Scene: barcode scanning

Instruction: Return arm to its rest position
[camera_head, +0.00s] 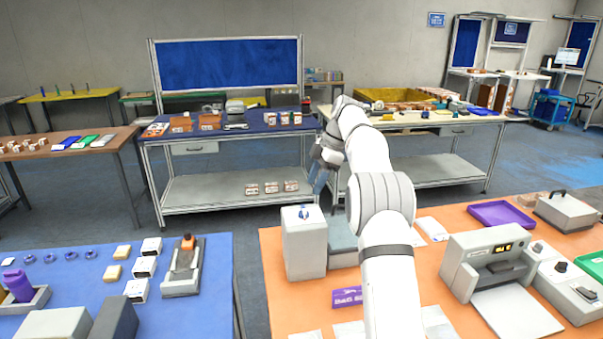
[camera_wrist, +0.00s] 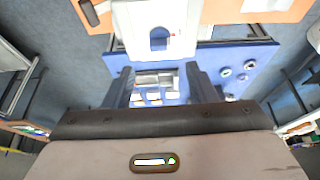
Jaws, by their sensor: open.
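My white arm (camera_head: 380,215) rises from the bottom of the head view and bends over at the top. My gripper (camera_head: 318,180) hangs at its far end, partly hidden by the arm, just left of the upper arm links. In the wrist view my gripper (camera_wrist: 159,69) has its two dark fingers spread apart. Nothing is held between them. Past the fingers lie a blue surface and a white device (camera_wrist: 155,28), both some way off.
An orange table (camera_head: 440,285) with a grey box-shaped device (camera_head: 303,243) and a printer-like machine (camera_head: 490,265) lies below the arm. A blue table (camera_head: 215,270) stands at left. Behind are a blue-topped bench (camera_head: 250,128) and a pale workbench (camera_head: 470,118). Open floor lies between.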

